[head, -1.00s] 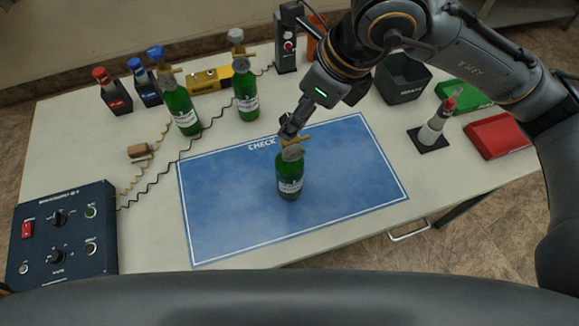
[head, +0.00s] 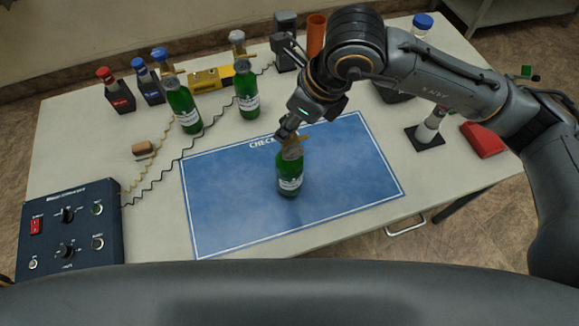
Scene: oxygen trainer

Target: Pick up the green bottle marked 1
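Three green bottles with brass-coloured valves are in the head view; I cannot read a number on any of them. One green bottle (head: 290,178) stands upright on the blue CHECK mat (head: 226,214). Two more, the left back bottle (head: 184,108) and the right back bottle (head: 247,95), stand at the back left of the table. My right gripper (head: 287,133) is right at the valve of the bottle on the mat, coming from behind it. Its fingers are small and partly hidden, so I cannot tell whether they grip the valve. My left gripper is not in view.
A dark control box (head: 70,232) is at the front left, with coiled cords running from it. Red-capped (head: 116,92) and blue-capped (head: 148,84) bottles stand back left. A white cone-shaped item (head: 429,126) and a red box (head: 484,139) are at the right. The mat around the bottle is clear.

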